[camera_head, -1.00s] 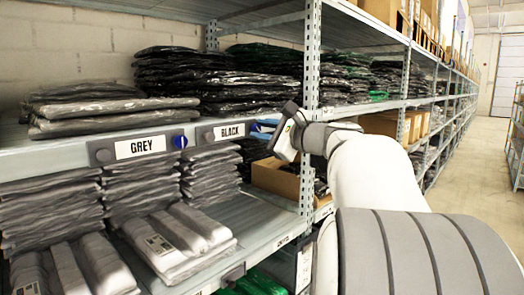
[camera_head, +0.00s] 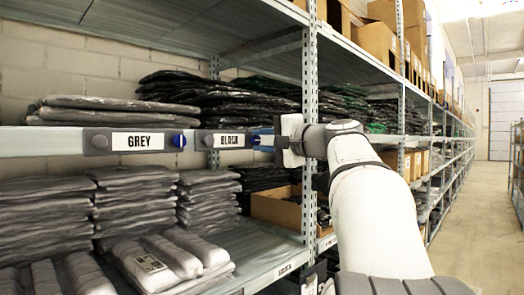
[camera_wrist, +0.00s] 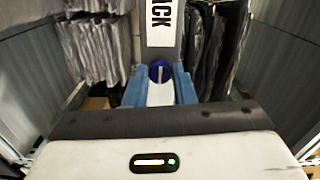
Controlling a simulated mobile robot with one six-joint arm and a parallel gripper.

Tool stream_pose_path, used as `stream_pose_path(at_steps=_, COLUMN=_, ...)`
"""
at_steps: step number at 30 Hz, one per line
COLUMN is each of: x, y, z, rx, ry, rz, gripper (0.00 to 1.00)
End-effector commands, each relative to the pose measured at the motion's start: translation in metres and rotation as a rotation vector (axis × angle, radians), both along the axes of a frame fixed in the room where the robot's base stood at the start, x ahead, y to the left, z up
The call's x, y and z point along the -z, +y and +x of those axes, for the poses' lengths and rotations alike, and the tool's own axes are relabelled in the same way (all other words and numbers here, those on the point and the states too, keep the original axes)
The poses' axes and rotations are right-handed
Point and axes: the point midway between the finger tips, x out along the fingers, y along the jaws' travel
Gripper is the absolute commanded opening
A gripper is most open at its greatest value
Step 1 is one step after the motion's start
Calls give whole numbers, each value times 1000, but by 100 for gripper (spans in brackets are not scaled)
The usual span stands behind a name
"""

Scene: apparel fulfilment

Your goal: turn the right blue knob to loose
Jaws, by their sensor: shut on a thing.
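The right blue knob (camera_wrist: 158,70) sits at the end of the BLACK label holder (camera_head: 229,140) on the shelf's front edge. In the wrist view its pale line runs up and down the picture. My gripper (camera_wrist: 159,88) has a blue finger on each side of the knob and is shut on it. In the head view my gripper (camera_head: 258,139) reaches the holder's right end from the right, and its fingers largely hide the knob. The left blue knob (camera_head: 179,140) is in plain view beside the GREY label (camera_head: 138,141).
Stacks of grey bagged garments (camera_head: 135,205) lie below the label edge, and dark bagged garments (camera_head: 215,98) lie above it. A metal upright (camera_head: 310,110) stands close behind my gripper. A cardboard box (camera_head: 277,208) is below. The aisle (camera_head: 460,225) at the right is clear.

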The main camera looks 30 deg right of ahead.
Motion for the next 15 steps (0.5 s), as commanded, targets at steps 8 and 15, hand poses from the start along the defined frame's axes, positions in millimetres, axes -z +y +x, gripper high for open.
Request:
stream_pose_path(at_steps=8, x=2, y=0, z=1, rx=-1, ry=-16, rz=-54, gripper=0)
stream_pose_path(at_steps=15, x=2, y=0, z=1, rx=-1, ry=-17, rz=-60, gripper=0)
